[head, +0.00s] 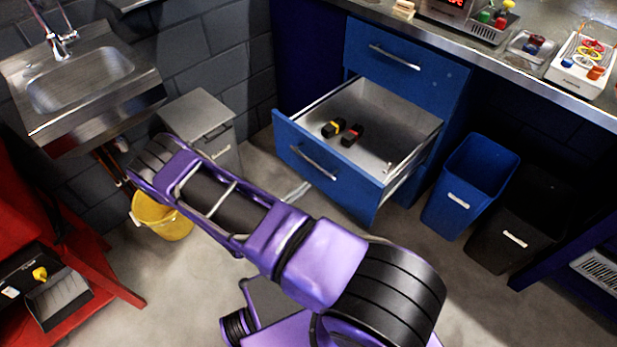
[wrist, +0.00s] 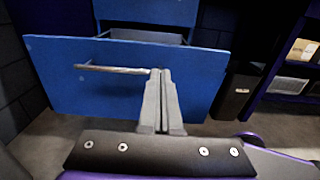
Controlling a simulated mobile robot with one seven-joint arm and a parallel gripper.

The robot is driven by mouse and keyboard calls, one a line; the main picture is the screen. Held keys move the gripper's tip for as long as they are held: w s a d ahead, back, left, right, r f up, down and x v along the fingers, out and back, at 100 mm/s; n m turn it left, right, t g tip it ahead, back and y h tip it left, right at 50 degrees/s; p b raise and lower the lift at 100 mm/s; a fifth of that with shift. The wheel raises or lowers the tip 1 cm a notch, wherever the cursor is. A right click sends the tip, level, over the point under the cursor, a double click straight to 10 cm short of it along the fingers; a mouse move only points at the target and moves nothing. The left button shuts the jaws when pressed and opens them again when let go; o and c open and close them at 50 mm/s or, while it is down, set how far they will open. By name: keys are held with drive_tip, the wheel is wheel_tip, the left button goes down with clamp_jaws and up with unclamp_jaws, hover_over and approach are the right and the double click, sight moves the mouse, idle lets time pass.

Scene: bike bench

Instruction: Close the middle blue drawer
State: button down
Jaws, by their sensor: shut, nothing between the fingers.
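The middle blue drawer (head: 325,176) is pulled well out of the blue cabinet, below a shut upper drawer (head: 405,65). Its grey inside shows, with two small dark items, one marked yellow and one red. A silver bar handle (head: 314,162) runs across its front. In the wrist view the blue drawer front (wrist: 90,95) faces me, with the handle (wrist: 110,69) on its left half. My gripper (wrist: 160,72) is shut and empty, in front of the drawer front by the handle's right end. I cannot tell whether the fingertips touch it. My arm hides part of the floor in the head view.
A blue bin (head: 468,185) and a black bin (head: 518,225) stand right of the drawer. A grey cabinet (head: 200,120), a yellow bucket (head: 160,218) and a sink (head: 80,80) are at the left. A red stand (head: 90,265) is at lower left.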

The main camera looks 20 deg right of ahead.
sight(339, 160)
drive_tip(key=x, duration=1.2)
drive_tip(key=shift+w+d+b, duration=0.1)
drive_tip(key=shift+d+b, duration=0.2)
drive_tip(key=shift+d, duration=0.05)
drive_tip(key=shift+d, duration=0.1)
